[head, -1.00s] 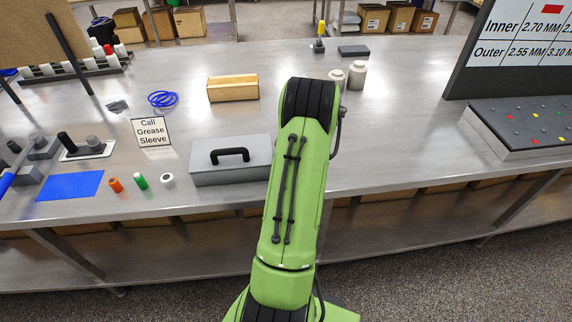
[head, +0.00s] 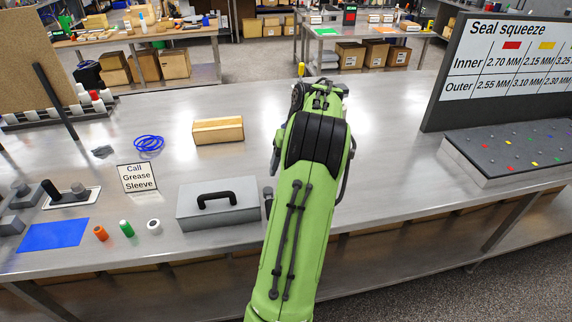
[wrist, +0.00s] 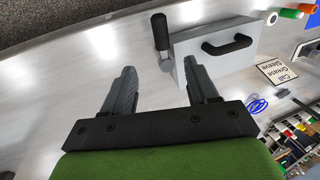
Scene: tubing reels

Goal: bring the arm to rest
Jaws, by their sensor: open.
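My green arm rises in the middle of the head view and reaches over the metal workbench (head: 380,170). In the head view its end is folded behind the black joint, and the fingers do not show there. In the wrist view my gripper (wrist: 163,85) is open, its two grey fingers apart with nothing between them.
A wooden box (head: 218,130), blue rings (head: 148,143), a "Call Grease Sleeve" card (head: 137,178), a blue mat (head: 52,235) and small orange, green and white spools lie left. A pegged board (head: 510,150) and seal squeeze sign (head: 510,60) stand right. Bench between arm and board is clear.

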